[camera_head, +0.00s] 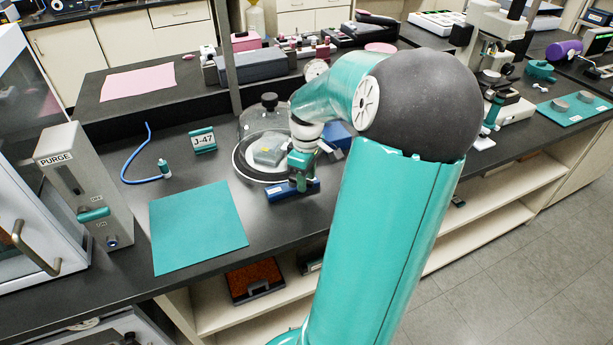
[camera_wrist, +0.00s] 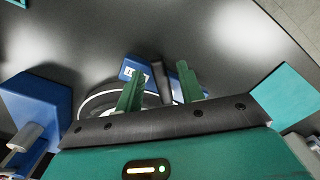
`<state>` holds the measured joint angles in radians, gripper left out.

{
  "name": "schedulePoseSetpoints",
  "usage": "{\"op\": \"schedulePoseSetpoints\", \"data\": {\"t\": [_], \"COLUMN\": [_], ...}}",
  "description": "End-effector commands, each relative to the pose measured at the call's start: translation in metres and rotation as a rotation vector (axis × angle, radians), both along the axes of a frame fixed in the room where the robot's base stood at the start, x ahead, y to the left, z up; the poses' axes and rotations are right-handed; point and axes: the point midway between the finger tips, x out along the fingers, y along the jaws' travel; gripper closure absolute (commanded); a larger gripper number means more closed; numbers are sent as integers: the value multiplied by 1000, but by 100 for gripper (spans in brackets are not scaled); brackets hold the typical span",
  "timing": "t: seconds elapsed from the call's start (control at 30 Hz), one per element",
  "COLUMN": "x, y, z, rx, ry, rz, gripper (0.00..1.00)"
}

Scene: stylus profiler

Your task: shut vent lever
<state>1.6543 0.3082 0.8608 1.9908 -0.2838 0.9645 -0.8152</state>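A low blue block (camera_head: 292,191) with a small white label sits on the dark bench at the front edge of the bell jar's base. It also shows in the wrist view (camera_wrist: 131,66). A dark grey lever-like bar (camera_wrist: 161,84) stands by it, between my two green fingers. My gripper (camera_head: 301,180) points down over the block. In the wrist view my gripper (camera_wrist: 160,82) is open, with a gap on both sides of the bar. I cannot tell from the label whether this is the vent lever. The bar is hidden in the head view.
A clear bell jar (camera_head: 262,135) with a dark knob stands right behind my gripper. Left are a teal mat (camera_head: 197,228), a J-47 sign (camera_head: 203,140), a blue hose (camera_head: 135,153) and a grey PURGE box (camera_head: 82,185) with a teal handle. A blue block (camera_wrist: 38,100) is nearby.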

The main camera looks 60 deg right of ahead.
Motion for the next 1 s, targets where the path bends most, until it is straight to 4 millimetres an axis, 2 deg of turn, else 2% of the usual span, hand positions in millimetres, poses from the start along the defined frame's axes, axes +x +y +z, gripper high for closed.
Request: {"op": "schedulePoseSetpoints", "data": {"t": [0.2, 0.4, 0.77, 1.0], "x": [0, 0, 0, 0], "y": [0, 0, 2, 7], "z": [0, 0, 0, 1], "rx": [0, 0, -1, -2], "ry": [0, 0, 0, 1], "rz": [0, 0, -30, -143], "gripper": [62, 100, 100, 100]}}
